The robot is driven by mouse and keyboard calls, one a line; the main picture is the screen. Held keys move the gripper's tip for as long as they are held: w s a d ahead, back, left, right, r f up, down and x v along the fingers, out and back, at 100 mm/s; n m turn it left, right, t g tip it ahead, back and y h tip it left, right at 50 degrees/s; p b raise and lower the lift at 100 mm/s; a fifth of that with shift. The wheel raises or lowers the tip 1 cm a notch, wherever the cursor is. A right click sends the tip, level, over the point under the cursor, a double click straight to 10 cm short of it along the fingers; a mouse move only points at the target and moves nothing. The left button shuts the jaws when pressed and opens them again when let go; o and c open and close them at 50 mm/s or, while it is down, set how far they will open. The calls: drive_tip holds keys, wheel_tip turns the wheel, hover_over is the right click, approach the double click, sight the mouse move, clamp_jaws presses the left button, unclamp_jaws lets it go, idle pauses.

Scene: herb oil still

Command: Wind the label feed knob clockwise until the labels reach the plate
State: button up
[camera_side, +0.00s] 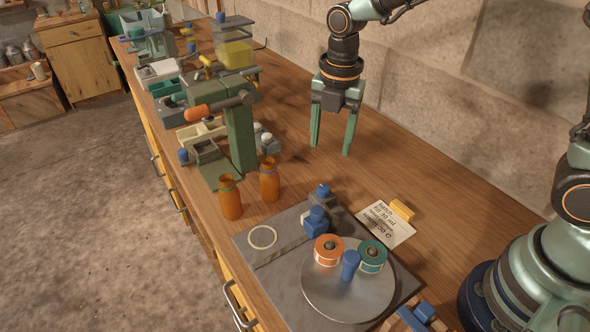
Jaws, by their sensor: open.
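My gripper (330,149) hangs open and empty, its green fingers pointing down over bare bench, behind the label station. A grey base plate (275,285) carries a round metal disc (343,306) with an orange-rimmed roll (328,250) and a teal-rimmed roll (372,256). A blue upright knob (350,265) stands between and in front of the rolls. Another blue knob (316,222) sits on a small block behind them. I cannot tell which is the label feed knob. A pale ring (262,237) marks the plate's left part. No label strip is clearly visible.
Two orange bottles (230,198) (269,180) stand left of the plate. A printed card (384,222) lies right of the plate, near the wall. Bare bench lies below my gripper.

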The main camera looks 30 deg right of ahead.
sight(324, 188)
drive_tip(key=f, duration=1.2)
drive_tip(key=shift+w+a, duration=0.15)
drive_tip(key=shift+w, duration=0.05)
clamp_jaws()
